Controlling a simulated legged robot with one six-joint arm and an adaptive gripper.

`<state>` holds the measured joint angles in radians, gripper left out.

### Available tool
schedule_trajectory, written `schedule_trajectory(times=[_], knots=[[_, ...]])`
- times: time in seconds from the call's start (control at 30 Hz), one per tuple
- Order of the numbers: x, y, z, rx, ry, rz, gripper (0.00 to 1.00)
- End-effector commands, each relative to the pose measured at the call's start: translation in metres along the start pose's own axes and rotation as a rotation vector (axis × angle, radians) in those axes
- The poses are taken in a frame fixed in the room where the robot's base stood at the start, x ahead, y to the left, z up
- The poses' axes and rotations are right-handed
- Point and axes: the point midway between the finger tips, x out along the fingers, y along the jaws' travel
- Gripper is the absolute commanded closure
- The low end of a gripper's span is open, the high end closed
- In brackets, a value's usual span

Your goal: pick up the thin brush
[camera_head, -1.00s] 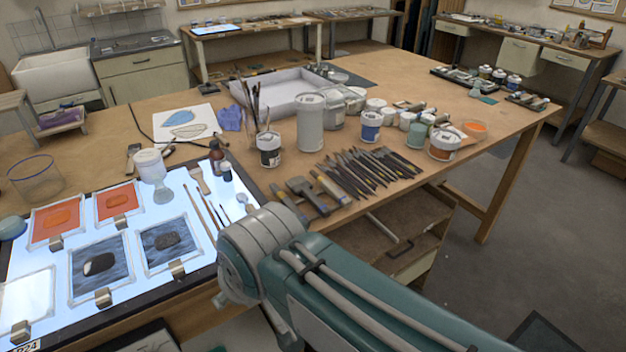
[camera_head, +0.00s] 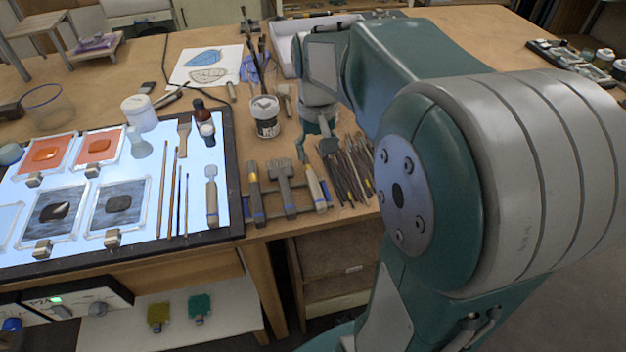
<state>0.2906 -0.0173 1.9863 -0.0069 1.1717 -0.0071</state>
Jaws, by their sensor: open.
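Several slim brushes lie side by side on the lit panel (camera_head: 222,225). A long one (camera_head: 162,190) is at the left, a middle one (camera_head: 177,200) beside it, and a shorter thin brush (camera_head: 186,207) to their right. I cannot tell for certain which one the task calls the thin brush. My gripper (camera_head: 318,132) is small in the view, beyond the row of tools and well to the right of these brushes. It is open, and its fingers are partly hard to make out. It is apart from the slim brushes.
A wide flat brush (camera_head: 184,135) and a pale-handled tool (camera_head: 211,195) flank the slim brushes. Small bottles (camera_head: 203,122) and a white jar (camera_head: 140,113) stand behind. A brush-filled pot (camera_head: 265,117) stands left of my gripper. Dark tools (camera_head: 345,170) crowd the table at right.

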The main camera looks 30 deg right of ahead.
Motion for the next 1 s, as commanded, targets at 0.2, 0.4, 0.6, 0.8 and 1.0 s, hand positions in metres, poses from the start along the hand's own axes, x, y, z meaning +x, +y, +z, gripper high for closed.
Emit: schedule_trajectory(times=[0.2, 0.4, 0.6, 0.8, 1.0], knots=[[0.034, 0.002, 0.000, -0.001, -0.003, -0.003, 0.29], [0.052, 0.004, -0.002, -0.001, -0.005, -0.007, 0.29], [0.082, 0.001, -0.004, -0.001, -0.005, -0.007, 0.29], [0.092, -0.001, -0.004, -0.001, -0.001, -0.006, 0.29], [0.091, 0.000, -0.004, -0.001, -0.001, -0.006, 0.55]])
